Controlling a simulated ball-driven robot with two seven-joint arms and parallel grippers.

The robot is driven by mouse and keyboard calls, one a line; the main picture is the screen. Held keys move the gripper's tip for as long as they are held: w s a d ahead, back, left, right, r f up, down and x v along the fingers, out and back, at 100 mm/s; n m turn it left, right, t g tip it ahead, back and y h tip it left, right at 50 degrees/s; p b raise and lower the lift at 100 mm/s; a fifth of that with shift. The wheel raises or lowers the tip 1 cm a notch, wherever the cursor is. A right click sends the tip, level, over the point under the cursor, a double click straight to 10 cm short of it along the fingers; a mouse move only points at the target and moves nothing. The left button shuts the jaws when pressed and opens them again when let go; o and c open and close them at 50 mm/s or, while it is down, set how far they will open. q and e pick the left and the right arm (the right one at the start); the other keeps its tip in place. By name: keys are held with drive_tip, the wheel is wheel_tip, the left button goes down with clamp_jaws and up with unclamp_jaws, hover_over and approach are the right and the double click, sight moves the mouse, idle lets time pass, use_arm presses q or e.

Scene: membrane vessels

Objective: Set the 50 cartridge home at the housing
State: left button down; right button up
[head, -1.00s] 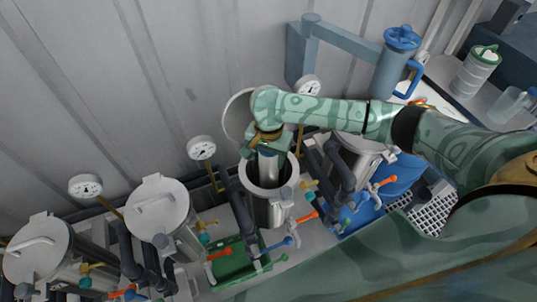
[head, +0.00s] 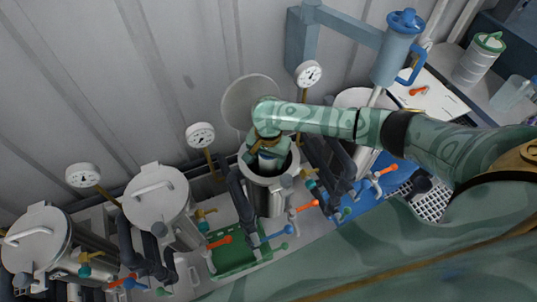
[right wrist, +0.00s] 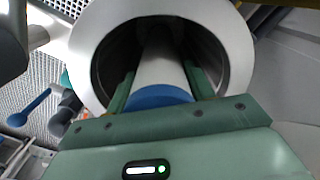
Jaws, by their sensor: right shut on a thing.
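The steel housing (head: 268,200) stands open, its round lid (head: 240,103) swung back behind it. My right gripper (head: 268,150) is at the housing's mouth, shut on a white cartridge with a blue end (head: 267,165). In the right wrist view the cartridge (right wrist: 158,62) lies between the green fingers and runs into the housing's dark bore, inside the pale rim (right wrist: 90,62). Its blue end (right wrist: 160,97) is nearest the palm. The cartridge's far end is hidden in the bore, and I cannot read a number on it. My left gripper is out of view.
Two lidded vessels (head: 158,200) (head: 36,245) stand to the left, and another is partly behind my arm. Pipes, coloured valve handles (head: 303,208) and gauges (head: 200,135) crowd round the housing.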

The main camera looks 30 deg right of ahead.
drive_tip(key=shift+f+b, duration=0.65)
drive_tip(key=shift+f, duration=1.8)
drive_tip(key=shift+f+p, duration=0.2)
drive_tip(key=shift+p, duration=0.2)
drive_tip(key=o, duration=1.5)
wheel_tip(320, 180, up, 15)
drive_tip(key=p, duration=0.7)
drive_tip(key=shift+r, duration=0.1)
drive_tip(key=shift+r+p, duration=0.3)
drive_tip(key=shift+r, duration=0.25)
